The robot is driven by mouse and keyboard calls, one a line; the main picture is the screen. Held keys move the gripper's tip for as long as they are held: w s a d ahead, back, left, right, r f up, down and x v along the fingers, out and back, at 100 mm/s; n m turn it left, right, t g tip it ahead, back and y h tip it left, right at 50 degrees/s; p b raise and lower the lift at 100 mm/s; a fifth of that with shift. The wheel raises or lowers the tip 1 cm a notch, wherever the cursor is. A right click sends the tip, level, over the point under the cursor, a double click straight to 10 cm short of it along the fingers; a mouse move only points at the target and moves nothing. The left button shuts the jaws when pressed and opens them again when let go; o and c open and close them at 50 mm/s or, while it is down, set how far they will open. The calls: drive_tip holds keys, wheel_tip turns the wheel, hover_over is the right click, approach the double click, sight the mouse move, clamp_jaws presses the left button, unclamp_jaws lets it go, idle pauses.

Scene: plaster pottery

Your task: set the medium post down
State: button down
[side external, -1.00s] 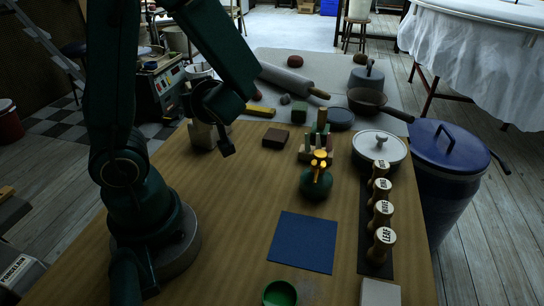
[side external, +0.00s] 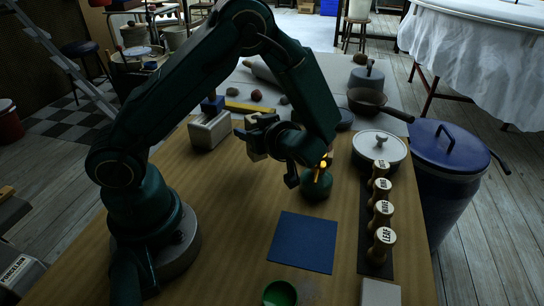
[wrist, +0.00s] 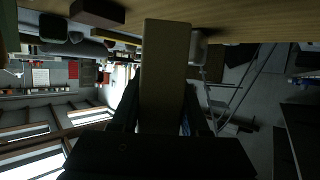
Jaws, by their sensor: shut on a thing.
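My gripper (side external: 252,135) is shut on the medium post (side external: 257,152), a pale beige block. The post is largely hidden by the gripper in the side view. In the wrist view, the post (wrist: 165,75) fills the middle as a long tan block between the dark fingers of my gripper (wrist: 165,105). The gripper is sideways above the table, left of the green vase (side external: 316,187). The gap between the post and the table cannot be judged.
A pale grey block (side external: 209,131) stands to the left. A blue mat (side external: 303,242) lies in front, with a green cup (side external: 280,294) below it. Labelled stamps (side external: 382,212) line the right side, near a lidded pot (side external: 380,148). The table's left middle is clear.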

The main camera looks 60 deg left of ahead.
drive_tip(key=shift+f, duration=2)
drive_tip(key=shift+c, duration=2)
unclamp_jaws()
drive_tip(key=shift+f, duration=0.1)
drive_tip(key=v, duration=1.2)
drive_tip(key=s+d+r+m+t+h, duration=0.2)
drive_tip(key=s+r+m+h, duration=0.2)
drive_tip(key=m, duration=0.5)
drive_tip(key=s+d+r+m+t+h, duration=0.2)
drive_tip(key=s+r+m+t+h, duration=0.1)
drive_tip(key=m+h, duration=0.6)
drive_tip(key=shift+s+d+r+t+h, duration=0.3)
drive_tip(key=shift+s+r, duration=0.45)
drive_tip(key=shift+r, duration=0.15)
